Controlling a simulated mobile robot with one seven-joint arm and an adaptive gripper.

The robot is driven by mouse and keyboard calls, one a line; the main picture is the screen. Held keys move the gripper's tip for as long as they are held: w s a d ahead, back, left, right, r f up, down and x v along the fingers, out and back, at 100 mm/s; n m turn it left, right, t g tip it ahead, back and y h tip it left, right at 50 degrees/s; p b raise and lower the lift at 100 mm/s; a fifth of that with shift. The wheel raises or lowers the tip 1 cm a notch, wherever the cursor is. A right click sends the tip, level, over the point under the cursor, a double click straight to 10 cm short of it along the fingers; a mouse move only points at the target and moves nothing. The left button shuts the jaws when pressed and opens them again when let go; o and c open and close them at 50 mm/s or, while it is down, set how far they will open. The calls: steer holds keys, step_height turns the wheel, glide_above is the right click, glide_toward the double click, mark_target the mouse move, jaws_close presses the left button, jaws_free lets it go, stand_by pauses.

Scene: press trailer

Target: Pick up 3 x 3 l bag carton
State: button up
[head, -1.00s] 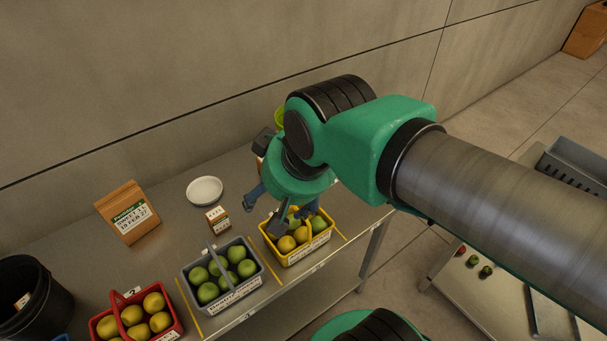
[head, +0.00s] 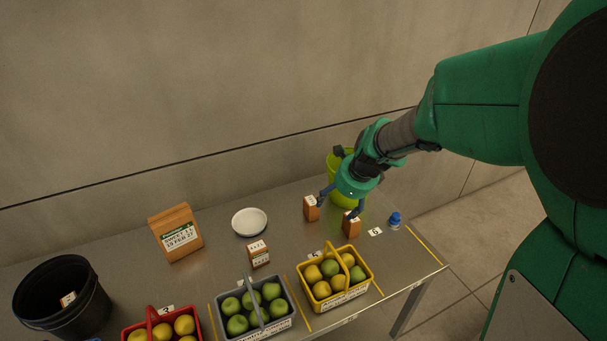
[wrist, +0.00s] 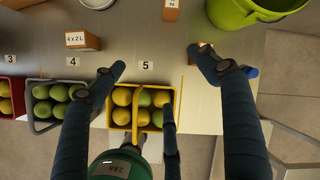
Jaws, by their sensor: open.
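Three small brown cartons with white labels stand on the metal table. One carton (head: 258,257) stands behind the grey basket; its label reads 4 x 2 L in the wrist view (wrist: 77,40). The labels on these two are not readable, so I cannot tell which is 3 x 3 l. My gripper (head: 340,204) is open and empty above and between these two.
A yellow-green bucket (head: 339,167) stands just behind my gripper. A blue-capped bottle (head: 394,221) is at right. Yellow (head: 371,279), grey (head: 287,324) and red (head: 135,327) fruit baskets line the front. A white plate (head: 249,223), brown bag (head: 165,222) and black bucket (head: 99,305) are left.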

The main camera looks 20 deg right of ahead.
mark_target(352, 221)
steer(key=w+d+f+m, duration=0.2)
steer(key=d+f+m, duration=0.7)
steer(key=d+f, duration=0.1)
steer(key=shift+d+f+m, duration=0.15)
steer(key=shift+d+m, duration=0.05)
steer(key=shift+m, duration=0.2)
steer(key=b+x, duration=0.2)
steer(key=x, duration=0.6)
steer(key=shift+s+d, duration=0.15)
steer(key=shift+s, duration=0.05)
steer(key=shift+w+f, duration=0.15)
steer(key=shift+f, duration=0.2)
steer(key=shift+d+b+x, duration=0.15)
steer(key=shift+b+x, duration=0.45)
steer(key=shift+x, duration=0.7)
steer(key=shift+d+b+x, duration=0.1)
steer(key=shift+b+x, duration=0.45)
steer(key=shift+x, duration=0.75)
